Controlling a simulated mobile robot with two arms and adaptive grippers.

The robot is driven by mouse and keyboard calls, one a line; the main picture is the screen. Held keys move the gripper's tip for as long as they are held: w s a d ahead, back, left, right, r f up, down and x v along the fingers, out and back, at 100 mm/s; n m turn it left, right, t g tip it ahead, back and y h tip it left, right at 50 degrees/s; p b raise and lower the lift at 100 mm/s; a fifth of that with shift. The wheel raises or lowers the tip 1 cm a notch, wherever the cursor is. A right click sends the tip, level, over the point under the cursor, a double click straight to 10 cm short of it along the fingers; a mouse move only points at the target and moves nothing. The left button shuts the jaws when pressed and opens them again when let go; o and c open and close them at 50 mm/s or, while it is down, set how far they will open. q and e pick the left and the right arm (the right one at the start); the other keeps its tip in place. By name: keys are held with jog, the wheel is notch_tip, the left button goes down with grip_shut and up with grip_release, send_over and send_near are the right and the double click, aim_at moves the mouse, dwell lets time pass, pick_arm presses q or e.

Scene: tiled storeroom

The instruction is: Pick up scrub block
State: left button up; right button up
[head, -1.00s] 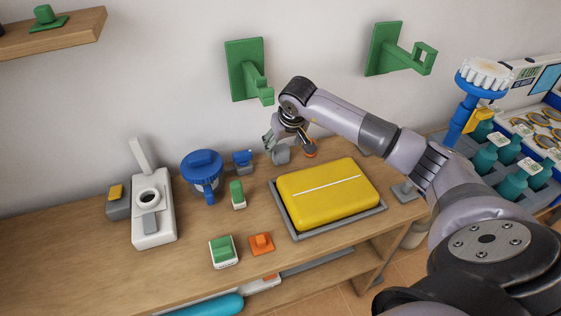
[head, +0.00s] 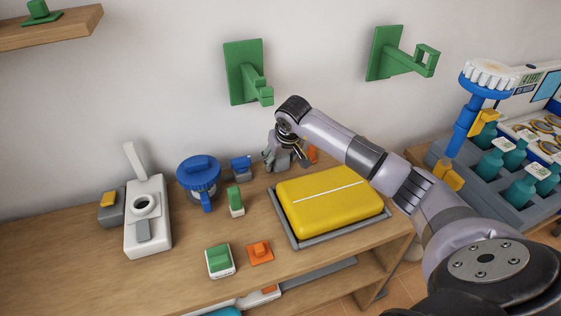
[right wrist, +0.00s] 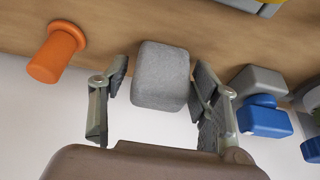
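A grey block with rounded edges, which looks like the scrub block (right wrist: 160,76), stands on the wooden counter near the wall. My right gripper (right wrist: 158,92) is open around it in the right wrist view, with one finger on each side. The left finger shows a small gap to the block; the right finger is very close, and I cannot tell if it touches. In the head view my right gripper (head: 278,158) is low at the back of the counter and largely hides the block. My left gripper is not in view.
An orange peg (right wrist: 57,52) and a blue-and-grey item (right wrist: 262,115) flank the block. A yellow case (head: 330,198) in a grey tray lies in front. A blue-lidded jug (head: 199,174) and green-and-white blocks (head: 220,260) stand leftward. Green wall brackets (head: 245,72) hang above.

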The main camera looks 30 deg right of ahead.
jog(key=c, duration=0.9)
jog(key=shift+r, duration=0.1)
jog(key=shift+c, duration=0.2)
notch_tip(320, 180, up, 10)
jog(key=shift+f+b, duration=0.1)
jog(key=shift+b, duration=0.25)
